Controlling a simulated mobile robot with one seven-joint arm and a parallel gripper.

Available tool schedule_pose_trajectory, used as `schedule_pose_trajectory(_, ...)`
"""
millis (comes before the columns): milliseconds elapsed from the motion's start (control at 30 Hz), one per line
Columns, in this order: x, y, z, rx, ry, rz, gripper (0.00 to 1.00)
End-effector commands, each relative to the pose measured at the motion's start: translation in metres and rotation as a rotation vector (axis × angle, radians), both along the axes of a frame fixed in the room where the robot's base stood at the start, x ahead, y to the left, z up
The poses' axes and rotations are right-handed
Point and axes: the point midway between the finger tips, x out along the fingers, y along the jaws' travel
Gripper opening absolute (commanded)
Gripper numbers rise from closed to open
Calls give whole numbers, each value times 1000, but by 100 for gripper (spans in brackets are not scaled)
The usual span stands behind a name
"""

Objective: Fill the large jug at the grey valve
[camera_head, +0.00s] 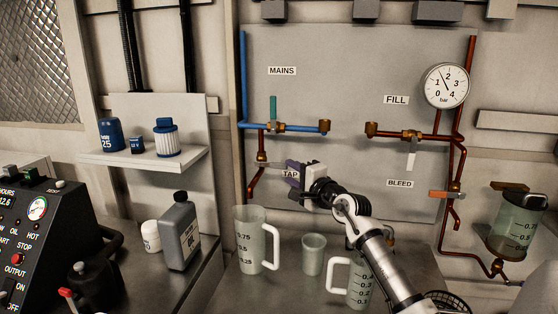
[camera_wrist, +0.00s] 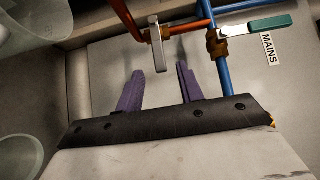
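The large jug (camera_head: 249,250), translucent with a white handle and level marks, stands upright on the bench below the copper spout (camera_head: 252,190) of the TAP branch. I see no clear liquid level in it. Its side shows at the upper left of the wrist view (camera_wrist: 35,25). The grey valve handle (camera_wrist: 157,45) is on the copper pipe in the wrist view; in the head view it is partly behind my gripper (camera_head: 288,170). My gripper's purple fingers (camera_wrist: 160,70) are apart with nothing between them, short of the grey handle. My gripper partly covers the TAP label.
A cup (camera_head: 313,255) and a smaller jug (camera_head: 358,284) stand right of the large jug, near my arm. The teal MAINS handle (camera_head: 273,108) is above the TAP branch. A grey bottle (camera_head: 180,235) stands at the left. The FILL and BLEED pipes (camera_head: 436,136) are at the right.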

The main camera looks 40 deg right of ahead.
Motion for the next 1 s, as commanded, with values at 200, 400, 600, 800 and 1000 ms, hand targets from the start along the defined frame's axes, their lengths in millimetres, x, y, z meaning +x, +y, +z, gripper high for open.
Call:
schedule_pose_trajectory(200,44,-2,2,2,3,3,37)
schedule_pose_trajectory(400,62,-4,1,0,1,1,37)
schedule_pose_trajectory(600,66,-5,-1,0,1,0,37)
schedule_pose_trajectory(800,65,-5,-1,0,1,0,31)
schedule_pose_trajectory(1000,65,-5,-1,-1,2,0,5)
